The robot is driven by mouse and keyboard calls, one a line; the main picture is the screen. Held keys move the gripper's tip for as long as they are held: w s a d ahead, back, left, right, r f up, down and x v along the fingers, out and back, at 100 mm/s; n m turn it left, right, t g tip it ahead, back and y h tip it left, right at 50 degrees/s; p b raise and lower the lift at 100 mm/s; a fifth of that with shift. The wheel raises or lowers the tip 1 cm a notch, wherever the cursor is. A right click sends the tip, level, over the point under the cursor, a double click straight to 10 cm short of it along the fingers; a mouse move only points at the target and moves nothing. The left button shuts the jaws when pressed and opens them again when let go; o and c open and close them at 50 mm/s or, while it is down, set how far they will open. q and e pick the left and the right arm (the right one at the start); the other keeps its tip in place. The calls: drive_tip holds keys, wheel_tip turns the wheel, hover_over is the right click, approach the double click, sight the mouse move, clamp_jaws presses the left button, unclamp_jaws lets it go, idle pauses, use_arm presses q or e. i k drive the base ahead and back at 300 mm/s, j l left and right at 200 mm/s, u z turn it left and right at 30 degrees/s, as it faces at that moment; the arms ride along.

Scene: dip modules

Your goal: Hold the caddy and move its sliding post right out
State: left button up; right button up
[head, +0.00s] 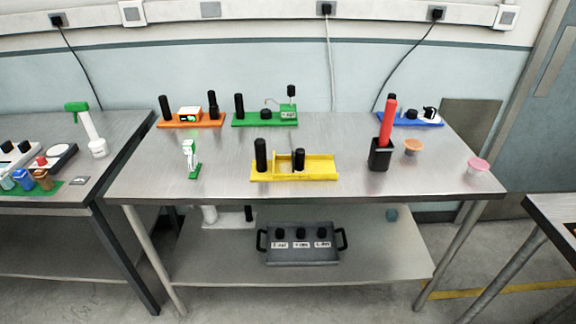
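A yellow caddy (325,169) sits near the front middle of the steel table. It looks like a shallow open tray with low walls. A tall black post (260,154) stands at its left end. A shorter black post (299,158) stands near its middle, with open tray to its right. I cannot tell from here which part slides. Neither of my grippers is in view, and nothing touches the caddy.
On the steel table (225,181) are a green-and-white item (190,158) at left, a black holder (380,155) with a red-handled object at right, orange (413,147) and pink (477,165) cups, and orange, green and blue modules behind. Bare steel surrounds the caddy.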

sight(299, 166)
drive_tip(key=i, duration=0.9)
